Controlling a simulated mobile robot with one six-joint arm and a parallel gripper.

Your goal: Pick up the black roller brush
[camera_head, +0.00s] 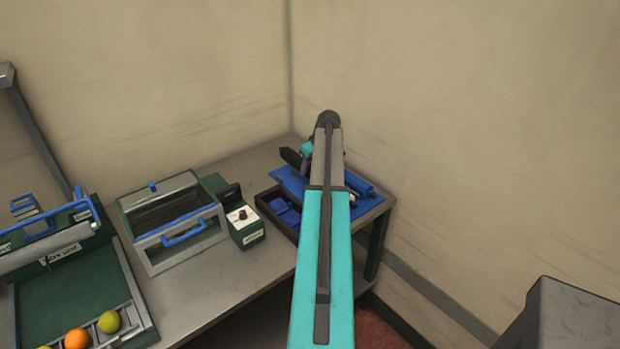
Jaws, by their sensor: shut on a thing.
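My gripper (305,165) is over the blue mat (290,179) at the far right end of the bench, mostly hidden behind my own teal and grey arm. It is shut on a dark, elongated thing, which looks like the black roller brush (291,157). The brush's left end sticks out to the left of the gripper, tilted. The rest of it and the fingertips are hidden, and I cannot tell whether it touches the mat.
A blue roller (358,185) lies right of my arm. A dark tray (268,208) with blue pieces is at the mat's left. A green control box (247,233) and glass-sided case (168,262) stand further left. An orange (76,339) and a green fruit (109,321) lie front left. Walls close the corner.

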